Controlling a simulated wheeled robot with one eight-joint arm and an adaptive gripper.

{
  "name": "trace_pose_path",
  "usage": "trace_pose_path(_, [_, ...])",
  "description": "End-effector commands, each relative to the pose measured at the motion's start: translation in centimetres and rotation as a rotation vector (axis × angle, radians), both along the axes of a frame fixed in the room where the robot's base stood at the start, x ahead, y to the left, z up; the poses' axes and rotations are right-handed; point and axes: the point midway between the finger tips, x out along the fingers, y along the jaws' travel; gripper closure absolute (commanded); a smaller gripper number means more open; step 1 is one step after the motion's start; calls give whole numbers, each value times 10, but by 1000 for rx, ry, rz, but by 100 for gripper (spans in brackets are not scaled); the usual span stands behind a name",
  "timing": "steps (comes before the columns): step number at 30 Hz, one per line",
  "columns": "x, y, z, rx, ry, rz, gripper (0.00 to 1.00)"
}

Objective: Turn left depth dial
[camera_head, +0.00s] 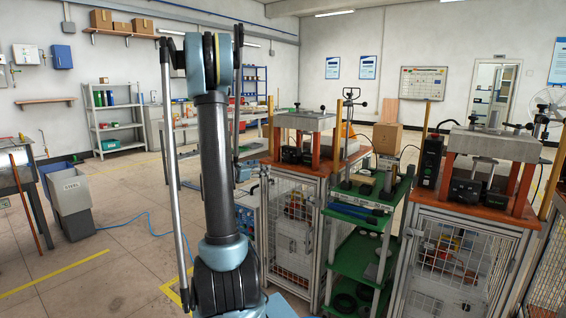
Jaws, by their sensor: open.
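No left depth dial can be made out at this size. Two heater stations stand at the right. The left station has an orange top (262,155) with black units (295,154) under a grey plate (304,121). The right station has an orange top (450,203) with black units (468,190) under a grey plate (495,144). A black upright box (429,161) stands at its left end. My arm rises upright in front of the left station and hides part of the scene. My gripper is not in view, and nothing held can be seen.
A green shelf cart (358,245) stands between the stations, with a cardboard box (387,138) behind it. Wire-mesh cabinets (440,250) are below the tops. Grey bins (72,205) stand at the left.

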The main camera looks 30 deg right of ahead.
Motion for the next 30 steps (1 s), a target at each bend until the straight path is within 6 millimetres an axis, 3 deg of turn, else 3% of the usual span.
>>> trace_pose_path(4, [15, -11, -3, -104, 95, 13, 48])
trace_pose_path(14, [25, -28, -5, -168, 155, 17, 48])
trace_pose_path(30, [57, -114, -5, -165, 153, 17, 48])
